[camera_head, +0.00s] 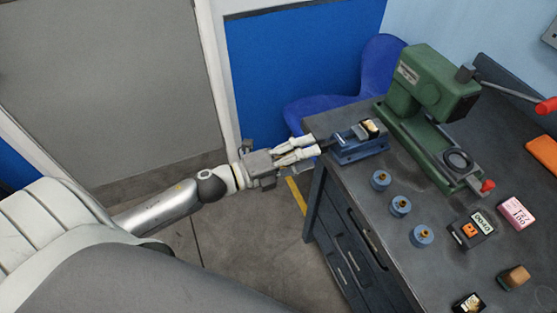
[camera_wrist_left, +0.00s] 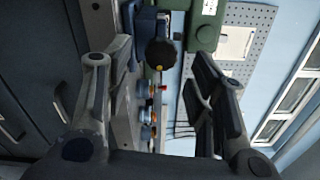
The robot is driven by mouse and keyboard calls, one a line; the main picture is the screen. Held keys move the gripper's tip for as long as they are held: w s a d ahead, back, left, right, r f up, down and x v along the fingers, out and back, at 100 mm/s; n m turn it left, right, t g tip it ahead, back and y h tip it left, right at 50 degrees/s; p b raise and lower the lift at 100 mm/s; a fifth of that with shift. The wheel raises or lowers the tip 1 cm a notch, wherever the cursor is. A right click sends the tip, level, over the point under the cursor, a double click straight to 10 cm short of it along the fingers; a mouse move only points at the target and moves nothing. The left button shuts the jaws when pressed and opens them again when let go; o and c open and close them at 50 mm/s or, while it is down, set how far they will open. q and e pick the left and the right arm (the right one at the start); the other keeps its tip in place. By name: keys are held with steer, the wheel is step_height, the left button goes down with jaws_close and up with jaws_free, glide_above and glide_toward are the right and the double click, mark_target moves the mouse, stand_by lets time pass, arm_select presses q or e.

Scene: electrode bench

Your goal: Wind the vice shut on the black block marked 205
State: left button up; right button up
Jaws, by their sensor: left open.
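My left gripper (camera_head: 317,146) is open at the left edge of the bench, its fingers pointing at the blue vice (camera_head: 362,151). The vice's black knob (camera_head: 324,145) is at the fingertips. In the left wrist view the round black knob (camera_wrist_left: 161,53) with a yellow dot shows between the two open fingers, with space on both sides. A small black block (camera_head: 370,126) with a pale and gold face sits at the vice's jaws; its marking is too small to read. I cannot tell whether the jaws touch it. My right gripper is out of view.
A green press (camera_head: 432,85) stands behind the vice. A blue chair (camera_head: 378,75) stands behind.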

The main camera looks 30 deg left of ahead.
arm_select(q)
steer(key=v, duration=0.7)
stand_by(0.5)
steer(key=s+a+f+n+g+y, duration=0.1)
steer(key=a+f+n+y, duration=0.5)
steer(key=f, duration=0.7)
steer(key=a+f+n+y, duration=0.3)
steer(key=a+f+n, duration=0.3)
steer(key=f, duration=0.7)
steer(key=s+d+f+n+g+y, duration=0.1)
steer(key=s+f+n+g, duration=0.1)
steer(key=s+f+n, duration=0.45)
steer(key=s+f+n+g+y, duration=0.1)
steer(key=s+f+g, duration=0.25)
steer(key=f, duration=0.55)
steer(key=s+d+f+n+g, duration=0.3)
steer(key=s+f, duration=0.3)
steer(key=s, duration=0.5)
steer(key=s+d+f+n+g, duration=0.3)
steer(key=s+d+f, duration=0.3)
steer(key=s, duration=0.6)
steer(key=shift+d+f+g, duration=0.25)
steer(key=shift+f+g, duration=0.1)
steer(key=shift+f, duration=0.3)
steer(key=shift+w, duration=0.1)
steer(key=shift+c, duration=0.3)
